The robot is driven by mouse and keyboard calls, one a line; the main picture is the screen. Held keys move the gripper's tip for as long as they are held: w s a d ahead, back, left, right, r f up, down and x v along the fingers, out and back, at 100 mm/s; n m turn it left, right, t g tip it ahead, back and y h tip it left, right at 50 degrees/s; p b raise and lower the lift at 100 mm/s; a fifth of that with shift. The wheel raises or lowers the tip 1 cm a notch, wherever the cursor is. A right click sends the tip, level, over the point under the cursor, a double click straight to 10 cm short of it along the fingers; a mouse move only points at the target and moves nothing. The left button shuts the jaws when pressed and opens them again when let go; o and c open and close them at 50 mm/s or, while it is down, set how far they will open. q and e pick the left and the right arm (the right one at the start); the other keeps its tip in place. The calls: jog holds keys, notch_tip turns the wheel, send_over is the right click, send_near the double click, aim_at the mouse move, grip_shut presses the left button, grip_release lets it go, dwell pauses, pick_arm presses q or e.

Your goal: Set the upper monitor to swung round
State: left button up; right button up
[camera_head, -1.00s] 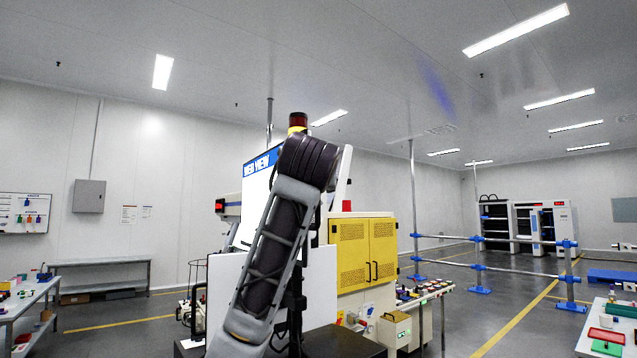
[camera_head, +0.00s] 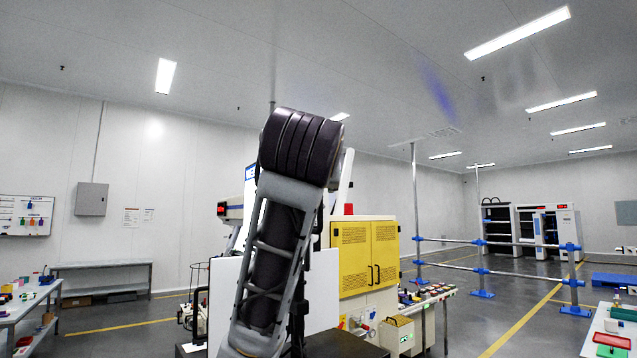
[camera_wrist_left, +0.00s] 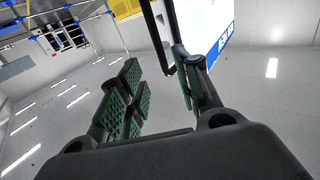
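The upper monitor is a white panel with a blue lettered band. In the head view only a sliver of it (camera_head: 250,174) shows, because my left arm covers the rest. In the left wrist view its white face (camera_wrist_left: 203,22) and blue band stand at the upper right, beyond the fingers. A black bar-like handle (camera_wrist_left: 157,38) reaches down beside the panel toward the gap between the fingers. My left gripper (camera_wrist_left: 160,88) is open with green ribbed pads. The right finger looks close to the bar; contact cannot be told. My right gripper is out of view.
A white lower panel (camera_head: 322,290) stands behind my arm. A yellow cabinet (camera_head: 364,257) is just to its right, with a parts-laden bench beside it. Blue-jointed rails (camera_head: 512,241) stand farther right. A grey table (camera_head: 30,300) is at the left. Open floor lies between.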

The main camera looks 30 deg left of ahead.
pick_arm(q)
jog(key=shift+v, duration=1)
